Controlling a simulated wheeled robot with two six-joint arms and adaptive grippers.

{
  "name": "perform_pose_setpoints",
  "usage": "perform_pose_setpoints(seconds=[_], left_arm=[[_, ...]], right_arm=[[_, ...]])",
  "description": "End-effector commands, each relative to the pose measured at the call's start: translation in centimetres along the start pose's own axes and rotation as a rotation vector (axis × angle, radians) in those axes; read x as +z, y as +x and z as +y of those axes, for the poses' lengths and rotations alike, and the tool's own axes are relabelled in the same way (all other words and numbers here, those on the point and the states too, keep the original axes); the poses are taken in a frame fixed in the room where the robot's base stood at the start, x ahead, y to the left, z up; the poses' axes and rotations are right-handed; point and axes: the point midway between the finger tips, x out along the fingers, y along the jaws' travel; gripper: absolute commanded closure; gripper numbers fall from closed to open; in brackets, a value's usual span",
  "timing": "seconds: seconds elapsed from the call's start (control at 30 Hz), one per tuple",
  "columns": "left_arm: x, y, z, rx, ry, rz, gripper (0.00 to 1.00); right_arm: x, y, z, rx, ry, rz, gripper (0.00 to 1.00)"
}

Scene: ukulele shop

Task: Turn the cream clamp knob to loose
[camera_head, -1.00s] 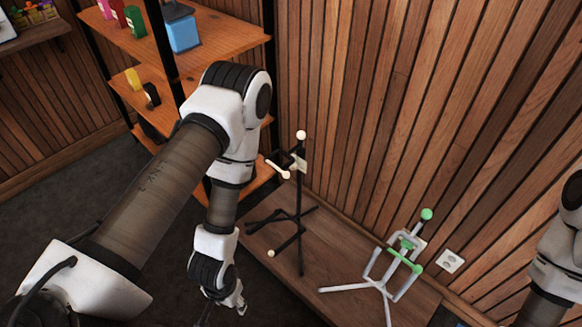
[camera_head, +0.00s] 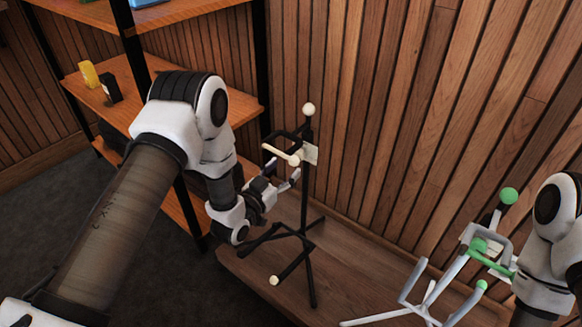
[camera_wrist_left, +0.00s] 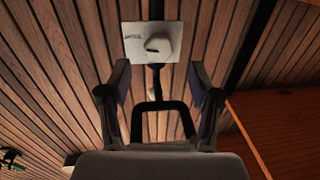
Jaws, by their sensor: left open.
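The cream clamp knob (camera_head: 281,154) is on a black stand (camera_head: 304,205), in front of a small pale plate (camera_head: 311,153). In the left wrist view the knob (camera_wrist_left: 158,45) is in front of the pale plate (camera_wrist_left: 135,48), which bears small dark lettering too small to read. My left gripper (camera_head: 283,174) is open, just below the knob in the head view. In the left wrist view its fingertips (camera_wrist_left: 158,80) stand wide apart, one on each side, below the plate, with nothing gripped. My right gripper is out of view.
A grey stand with green parts (camera_head: 479,246) stands to the right, beside my right arm. Both stands are on a low wooden platform (camera_head: 345,270) against a slatted wall (camera_head: 400,120). A wooden shelf unit (camera_head: 190,125) stands behind my left arm.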

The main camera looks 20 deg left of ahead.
Motion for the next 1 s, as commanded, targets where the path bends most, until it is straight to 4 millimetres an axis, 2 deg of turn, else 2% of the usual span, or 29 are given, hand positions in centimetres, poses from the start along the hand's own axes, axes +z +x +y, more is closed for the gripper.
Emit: perform_pose_setpoints(seconds=[0.3, 0.4, 0.67, 0.7, 0.87, 1.0], left_arm=[[0.1, 5.5, 0.1, 0.001, 0.001, -0.002, 0.37], [0.0, 6.8, 0.1, 0.000, 0.000, -0.004, 0.37], [-0.1, 7.3, 0.0, -0.001, -0.001, -0.007, 0.37], [-0.1, 7.3, 0.0, -0.001, -0.001, -0.007, 0.40], [-0.1, 7.3, 0.0, -0.001, -0.001, -0.007, 0.97], [-0.1, 7.3, 0.0, -0.001, -0.001, -0.007, 0.97]], right_arm=[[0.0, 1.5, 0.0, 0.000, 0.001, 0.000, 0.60], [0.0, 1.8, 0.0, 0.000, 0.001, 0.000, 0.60], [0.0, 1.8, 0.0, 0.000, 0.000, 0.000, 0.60], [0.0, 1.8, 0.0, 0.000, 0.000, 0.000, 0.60], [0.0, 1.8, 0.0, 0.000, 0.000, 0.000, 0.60], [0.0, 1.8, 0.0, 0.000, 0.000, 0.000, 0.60]])
